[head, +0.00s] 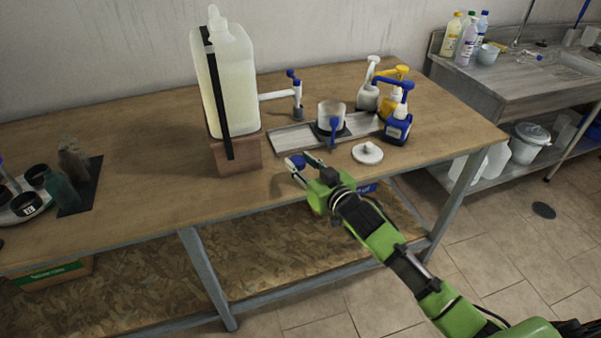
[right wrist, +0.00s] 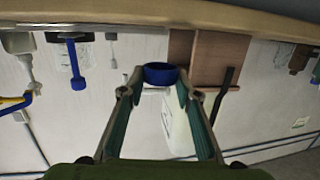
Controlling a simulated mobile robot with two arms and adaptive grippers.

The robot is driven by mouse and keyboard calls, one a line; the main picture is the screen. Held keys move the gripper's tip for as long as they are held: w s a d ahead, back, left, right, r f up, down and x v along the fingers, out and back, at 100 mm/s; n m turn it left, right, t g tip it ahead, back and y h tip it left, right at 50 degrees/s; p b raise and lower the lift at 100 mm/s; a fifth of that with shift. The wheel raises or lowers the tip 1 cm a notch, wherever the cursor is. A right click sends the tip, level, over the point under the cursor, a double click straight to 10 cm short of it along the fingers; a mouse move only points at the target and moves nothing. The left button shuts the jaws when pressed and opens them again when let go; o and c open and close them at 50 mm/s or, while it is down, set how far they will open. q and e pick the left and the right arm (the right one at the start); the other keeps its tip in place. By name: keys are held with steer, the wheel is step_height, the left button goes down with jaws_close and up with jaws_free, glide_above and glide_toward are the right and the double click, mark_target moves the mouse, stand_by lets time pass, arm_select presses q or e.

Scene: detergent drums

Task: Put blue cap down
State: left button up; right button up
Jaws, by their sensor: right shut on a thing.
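The blue cap (head: 297,161) is between the fingertips of my right gripper (head: 304,169), near the front edge of the wooden table (head: 160,190). In the right wrist view, the round blue cap (right wrist: 160,73) sits between both fingers of the right gripper (right wrist: 159,80), which is shut on it. The table shows along the top of that view, and the cap looks apart from it. In the head view I cannot tell the gap beneath the cap. My left gripper is not in view.
A large drum (head: 229,85) stands on a wooden block (head: 237,153) with a tap beside it. A tray (head: 293,139) holds a clear cup (head: 331,113). A white lid (head: 367,153) and pump bottles (head: 398,127) are to the right. Bare tabletop lies left of the block.

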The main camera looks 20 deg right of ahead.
steer(key=shift+w+d+f, duration=0.2)
steer(key=shift+w+f, duration=0.45)
steer(key=shift+f, duration=1.65)
steer(key=shift+f, duration=0.15)
steer(key=o, duration=0.7)
